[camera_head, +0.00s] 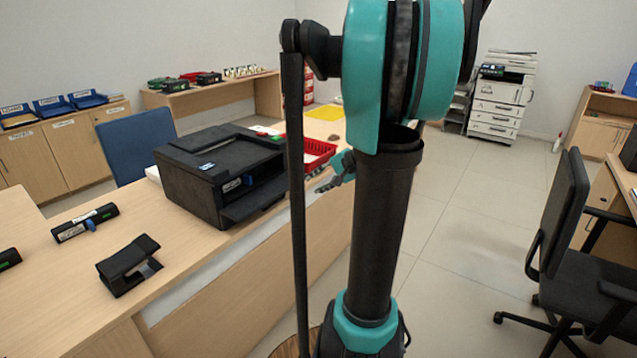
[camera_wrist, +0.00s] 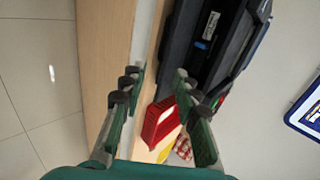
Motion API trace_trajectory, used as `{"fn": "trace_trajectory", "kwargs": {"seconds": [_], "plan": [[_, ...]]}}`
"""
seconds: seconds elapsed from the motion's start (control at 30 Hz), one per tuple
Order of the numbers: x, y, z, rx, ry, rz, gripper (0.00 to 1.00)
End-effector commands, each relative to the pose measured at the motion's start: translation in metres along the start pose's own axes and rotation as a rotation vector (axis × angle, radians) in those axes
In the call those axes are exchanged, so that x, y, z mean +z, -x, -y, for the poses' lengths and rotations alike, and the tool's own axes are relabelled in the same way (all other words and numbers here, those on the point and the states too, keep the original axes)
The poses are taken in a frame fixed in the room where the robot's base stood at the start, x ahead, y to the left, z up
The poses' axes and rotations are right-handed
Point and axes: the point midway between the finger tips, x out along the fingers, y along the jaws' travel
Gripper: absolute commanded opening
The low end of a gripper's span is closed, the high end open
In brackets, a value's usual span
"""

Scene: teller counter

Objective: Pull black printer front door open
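The black printer (camera_head: 205,180) stands on the wooden counter, left of my arm in the head view. Its front door (camera_head: 255,202) is folded down and sticks out from the front, with a dark opening and a labelled part behind it. The printer also shows in the wrist view (camera_wrist: 225,50), at upper right, with the lowered door on its left side (camera_wrist: 177,38). My gripper (camera_wrist: 158,77) is open and empty, its fingers spread apart. One fingertip shows close to the door's end; I cannot tell if they touch. In the head view my gripper (camera_head: 338,168) is partly hidden by my arm.
A red basket (camera_head: 318,152) sits on the counter beyond the printer and shows between my fingers in the wrist view (camera_wrist: 161,122). A black stand (camera_head: 128,265) and a stapler-like item (camera_head: 85,222) lie nearer. An office chair (camera_head: 570,240) is at right. Open floor (camera_head: 455,240) lies between.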

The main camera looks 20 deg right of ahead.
Motion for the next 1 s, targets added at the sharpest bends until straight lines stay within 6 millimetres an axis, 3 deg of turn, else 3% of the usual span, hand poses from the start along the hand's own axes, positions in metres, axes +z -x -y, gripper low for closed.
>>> {"fn": "trace_trajectory", "kwargs": {"seconds": [0.23,0.37,0.8,1.0], "plan": [[0.000,0.002,0.000,0.000,-0.001,0.000,0.31],[-0.001,0.013,0.000,0.000,-0.003,-0.002,0.31],[-0.001,0.096,-0.001,0.000,-0.003,-0.003,0.31],[0.000,0.116,-0.001,0.000,-0.001,-0.001,0.31]]}}
